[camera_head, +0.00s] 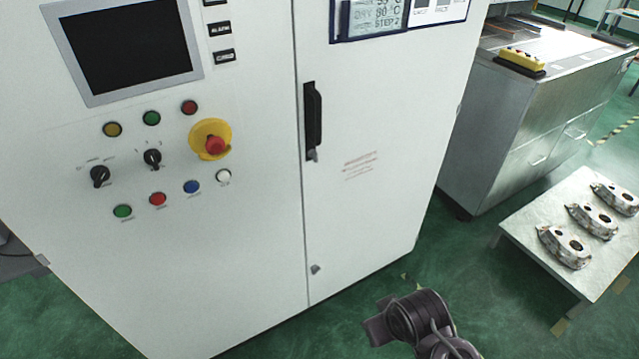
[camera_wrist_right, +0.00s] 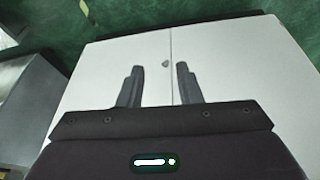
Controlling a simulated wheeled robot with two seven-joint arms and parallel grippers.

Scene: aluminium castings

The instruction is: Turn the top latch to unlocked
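The white cabinet (camera_head: 375,215) has a door seam with a black handle (camera_head: 313,120). A small metal latch (camera_head: 313,156) sits at the handle's lower end. Another small latch (camera_head: 315,269) is lower on the door, near the bottom edge. I cannot read whether either is locked. In the right wrist view one latch (camera_wrist_right: 165,63) shows by the seam, between the fingers in the picture; the floor is at the top there. My right gripper (camera_wrist_right: 160,68) is open and empty, apart from the door. My left gripper is in neither view.
The cabinet's left panel carries a screen (camera_head: 128,47), several buttons and a red emergency stop (camera_head: 214,145). A low table (camera_head: 533,217) with metal castings (camera_head: 565,247) stands at right, before a metal bench (camera_head: 520,135). Green floor (camera_head: 470,265) is open between table and cabinet.

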